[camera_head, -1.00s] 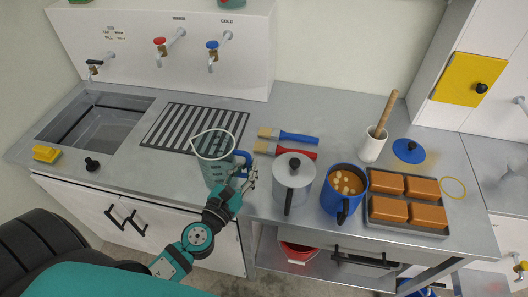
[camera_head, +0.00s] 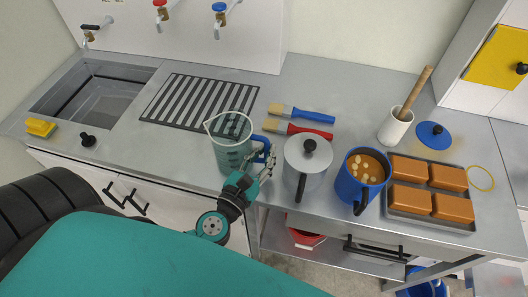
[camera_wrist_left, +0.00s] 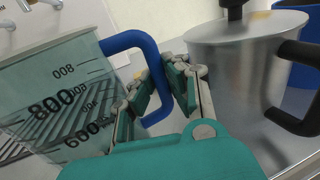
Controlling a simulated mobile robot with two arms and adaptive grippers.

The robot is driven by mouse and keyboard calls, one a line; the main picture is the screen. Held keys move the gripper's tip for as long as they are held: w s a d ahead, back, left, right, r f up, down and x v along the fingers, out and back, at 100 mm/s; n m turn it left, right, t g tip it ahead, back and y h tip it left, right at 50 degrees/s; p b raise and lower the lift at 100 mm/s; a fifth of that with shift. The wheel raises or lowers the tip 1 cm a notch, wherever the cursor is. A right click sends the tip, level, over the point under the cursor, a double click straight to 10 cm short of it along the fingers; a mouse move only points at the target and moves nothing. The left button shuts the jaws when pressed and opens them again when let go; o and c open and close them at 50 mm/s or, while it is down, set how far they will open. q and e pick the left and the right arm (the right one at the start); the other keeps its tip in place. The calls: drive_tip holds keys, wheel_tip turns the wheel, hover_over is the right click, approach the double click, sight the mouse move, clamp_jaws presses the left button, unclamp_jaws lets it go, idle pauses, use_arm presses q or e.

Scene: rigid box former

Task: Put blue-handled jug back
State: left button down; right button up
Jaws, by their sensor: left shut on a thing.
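The blue-handled jug (camera_head: 232,150) is a clear measuring jug with dark markings, standing near the counter's front edge between the striped drain grid and the grey lidded pot. Whether its base touches the counter is hard to tell. My left gripper (camera_head: 262,164) is at the jug's right side, shut on its blue handle. In the left wrist view the jug (camera_wrist_left: 60,100) fills the left side, and the fingers of my left gripper (camera_wrist_left: 160,92) close around the handle's lower part. My right gripper is not in view.
A grey lidded pot (camera_head: 307,160) stands close right of the gripper, with a blue pot (camera_head: 353,188) of brown liquid beyond. Two brushes (camera_head: 312,115) lie behind. The striped grid (camera_head: 188,103) and sink (camera_head: 95,95) at left are empty. A yellow sponge (camera_head: 40,127) lies front left.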

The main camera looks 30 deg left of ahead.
use_arm(q)
drive_tip(key=c, duration=1.5)
unclamp_jaws()
drive_tip(key=shift+w+a+f, duration=0.1)
drive_tip(key=shift+w+f, duration=0.05)
drive_tip(key=shift+f, duration=0.1)
drive_tip(key=shift+o, duration=0.6)
drive_tip(key=shift+r, duration=0.4)
drive_tip(key=s+b, duration=0.1)
drive_tip(key=s, duration=0.1)
drive_tip(key=s+f+b, duration=0.1)
drive_tip(key=s+b, duration=0.1)
drive_tip(key=s, duration=0.1)
drive_tip(key=shift+f, duration=0.1)
drive_tip(key=s+b, duration=0.3)
drive_tip(key=s, duration=0.4)
drive_tip(key=shift+r, duration=0.45)
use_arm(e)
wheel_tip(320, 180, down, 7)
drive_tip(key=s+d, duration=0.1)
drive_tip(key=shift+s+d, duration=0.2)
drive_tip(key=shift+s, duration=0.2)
use_arm(q)
drive_tip(key=shift+a, duration=0.1)
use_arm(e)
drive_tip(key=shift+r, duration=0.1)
